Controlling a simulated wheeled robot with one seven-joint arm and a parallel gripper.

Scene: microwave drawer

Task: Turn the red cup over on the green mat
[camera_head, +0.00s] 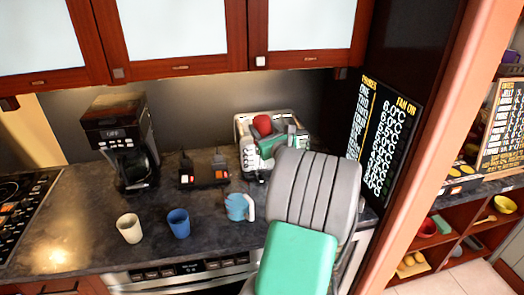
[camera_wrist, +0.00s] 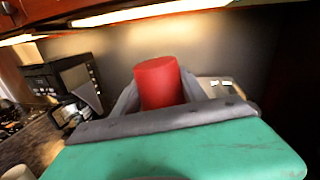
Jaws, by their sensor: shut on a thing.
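The red cup (camera_head: 262,124) is held up near the back wall of the counter in the head view. In the wrist view the red cup (camera_wrist: 160,80) stands between my fingers, slightly tilted, with a smooth red end facing up and no opening visible. My gripper (camera_wrist: 160,98) is shut on it, with a grey finger on each side. In the head view my gripper (camera_head: 274,143) partly hides the cup's lower part. I cannot make out the green mat in either view; the green surfaces that show are parts of my arm.
A white cup (camera_head: 130,228), a blue cup (camera_head: 179,223) and a light blue mug (camera_head: 238,207) stand along the counter's front. A coffee machine (camera_head: 122,140), a dark appliance (camera_head: 203,172) and a pale appliance (camera_head: 243,124) stand behind. Cabinets (camera_head: 180,35) hang above. Some dark counter (camera_head: 80,235) is bare at left.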

